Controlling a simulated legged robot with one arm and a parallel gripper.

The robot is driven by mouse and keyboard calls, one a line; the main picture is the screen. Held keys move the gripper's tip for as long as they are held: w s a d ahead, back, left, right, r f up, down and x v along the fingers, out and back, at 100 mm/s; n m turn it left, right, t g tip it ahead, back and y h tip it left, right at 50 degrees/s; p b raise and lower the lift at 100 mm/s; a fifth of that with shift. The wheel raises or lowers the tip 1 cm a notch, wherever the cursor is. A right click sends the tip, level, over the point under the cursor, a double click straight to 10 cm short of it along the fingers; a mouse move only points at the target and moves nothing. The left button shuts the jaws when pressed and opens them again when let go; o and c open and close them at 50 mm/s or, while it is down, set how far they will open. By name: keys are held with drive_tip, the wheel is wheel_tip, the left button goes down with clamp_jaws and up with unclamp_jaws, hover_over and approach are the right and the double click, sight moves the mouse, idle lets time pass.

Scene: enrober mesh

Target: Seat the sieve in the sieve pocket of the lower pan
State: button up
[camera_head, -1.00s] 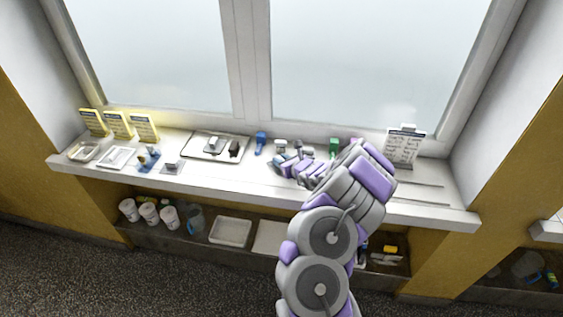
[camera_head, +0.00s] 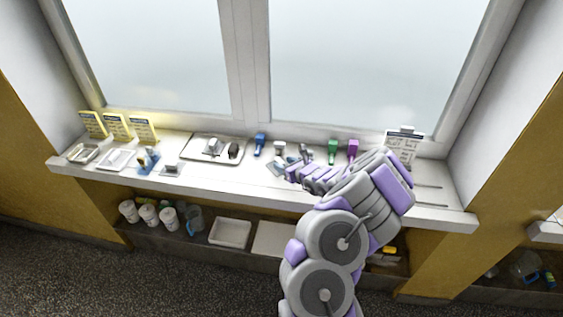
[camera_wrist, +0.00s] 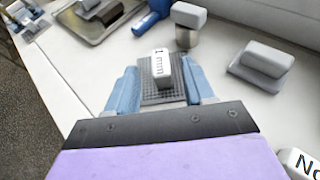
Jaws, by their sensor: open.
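A grey mesh plate, apparently the sieve (camera_wrist: 150,92), lies on the white counter with a white marked block (camera_wrist: 162,66) standing on it. In the wrist view, my gripper (camera_wrist: 160,88) is open. Its two blue fingers stand on either side of the plate, and I see no clear grip on it. In the head view, my gripper (camera_head: 289,170) is low over the middle of the counter, beside the plate. I cannot tell for certain which item is the lower pan. A blue holder (camera_head: 149,162) stands at the left, and a metal tray (camera_head: 190,158) lies left of centre.
Near the gripper stand a grey-topped cylinder (camera_wrist: 187,38), a grey block on a base (camera_wrist: 262,62) and a blue-handled tool (camera_wrist: 150,18). Green (camera_head: 332,151) and purple (camera_head: 352,149) items stand near the window. A sign (camera_head: 403,146) stands at the right. The shelf below holds white cups (camera_head: 149,214).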

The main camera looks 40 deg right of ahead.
drive_tip(key=p+v, duration=0.1)
drive_tip(key=v, duration=0.7)
drive_tip(key=shift+s+r+p, duration=0.1)
drive_tip(key=shift+s+p, duration=0.15)
drive_tip(key=shift+p, duration=0.1)
